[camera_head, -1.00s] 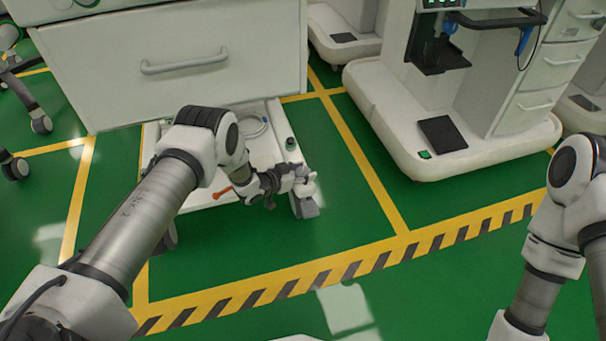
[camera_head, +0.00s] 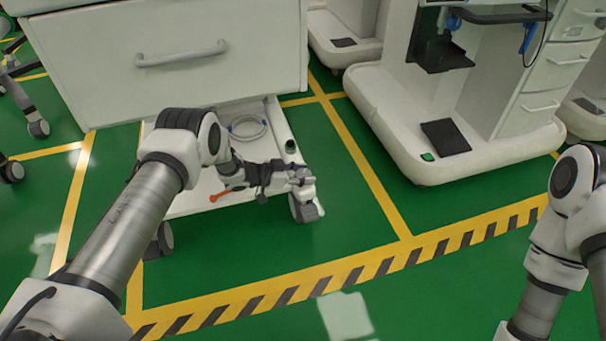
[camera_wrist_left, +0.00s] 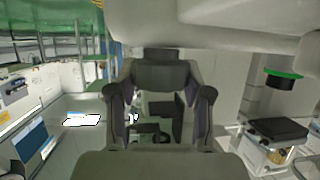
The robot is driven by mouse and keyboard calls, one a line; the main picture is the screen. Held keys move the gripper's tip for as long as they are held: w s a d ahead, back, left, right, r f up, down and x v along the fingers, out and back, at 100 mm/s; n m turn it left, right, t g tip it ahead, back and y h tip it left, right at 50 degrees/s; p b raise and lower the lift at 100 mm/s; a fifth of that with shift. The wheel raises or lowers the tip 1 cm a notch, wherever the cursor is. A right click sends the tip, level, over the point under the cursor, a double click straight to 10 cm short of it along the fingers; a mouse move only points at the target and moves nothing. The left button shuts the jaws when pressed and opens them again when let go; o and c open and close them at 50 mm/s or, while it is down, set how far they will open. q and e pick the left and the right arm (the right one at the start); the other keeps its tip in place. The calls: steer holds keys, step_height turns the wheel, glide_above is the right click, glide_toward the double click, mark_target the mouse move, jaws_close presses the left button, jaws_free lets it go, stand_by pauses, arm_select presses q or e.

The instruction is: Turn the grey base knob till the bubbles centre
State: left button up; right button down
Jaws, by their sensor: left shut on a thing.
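My left gripper (camera_head: 304,182) is at the front right corner of the low white cart base (camera_head: 190,204), just above a caster. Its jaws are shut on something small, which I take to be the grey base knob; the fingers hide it. In the left wrist view the two dark fingers (camera_wrist_left: 161,105) stand apart, with dark shapes between them that I cannot make out. A small dark round fitting (camera_head: 290,146) sits on the base behind the gripper; I cannot make out any bubbles. My right gripper is out of view; only its arm shows at the right.
An orange-red handle (camera_head: 221,195) lies at the base's front, left of the gripper. A coiled pale tube (camera_head: 248,128) lies on the base under the white drawer cart (camera_head: 190,90). Another white cart (camera_head: 490,155) stands to the right. Green floor in front is clear.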

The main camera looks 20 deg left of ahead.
arm_select(q)
steer(key=o, duration=1.2)
steer(key=shift+c, duration=0.2)
steer(key=v, duration=1.2)
steer(key=shift+s, duration=0.1)
